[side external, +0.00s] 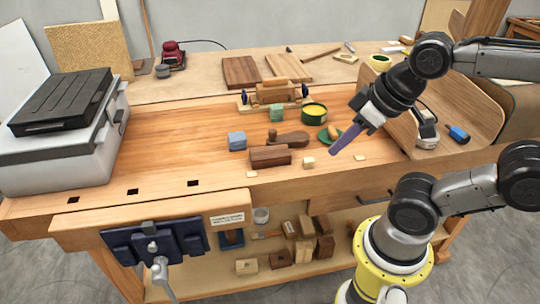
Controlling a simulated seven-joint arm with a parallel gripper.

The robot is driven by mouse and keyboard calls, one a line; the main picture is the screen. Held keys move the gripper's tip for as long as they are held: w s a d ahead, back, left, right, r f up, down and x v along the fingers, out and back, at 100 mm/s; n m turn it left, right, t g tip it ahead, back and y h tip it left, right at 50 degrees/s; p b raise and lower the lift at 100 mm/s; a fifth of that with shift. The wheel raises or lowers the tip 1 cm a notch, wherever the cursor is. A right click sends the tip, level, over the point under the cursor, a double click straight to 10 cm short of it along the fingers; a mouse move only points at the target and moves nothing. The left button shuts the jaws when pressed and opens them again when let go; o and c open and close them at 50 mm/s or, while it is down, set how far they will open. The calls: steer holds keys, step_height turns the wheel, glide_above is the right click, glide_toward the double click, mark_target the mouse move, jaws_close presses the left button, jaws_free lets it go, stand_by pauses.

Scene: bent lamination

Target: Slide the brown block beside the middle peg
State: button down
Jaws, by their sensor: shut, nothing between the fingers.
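The brown block (270,157) lies lengthwise near the front edge of the workbench. Three small pale wooden pieces stand in a row along that edge: a left one (252,174), a middle one (308,162) that looks like the middle peg, and a right one (361,157). The middle piece is just right of the block's right end, with a small gap. My gripper (335,152) is shut and empty, its purplish fingers pointing down-left, above and right of the middle piece. I cannot tell its exact height over the bench.
A dark wooden tool (288,138) sits right behind the block. A blue cube (237,141), a green cube (277,113), a green bowl with yellow contents (314,112) and a green dish (329,134) are nearby. A curved wooden sheet (458,105) stands right. The bench's left-centre is clear.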

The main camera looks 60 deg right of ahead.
steer(key=w+r+n, duration=0.5)
steer(key=w+r, duration=0.1)
steer(key=n+g, duration=0.4)
steer(key=g, duration=0.2)
glide_above(245, 164)
steer(key=w+a, duration=0.3)
step_height(245, 164, down, 13)
step_height(245, 164, down, 10)
steer(key=shift+s+d+r, duration=0.15)
steer(key=shift+r, duration=0.05)
steer(key=shift+s+d+f, duration=0.2)
steer(key=shift+s+d, duration=0.3)
steer(key=shift+s+d+f, duration=0.15)
steer(key=shift+s+d, duration=0.7)
steer(key=shift+s, duration=0.05)
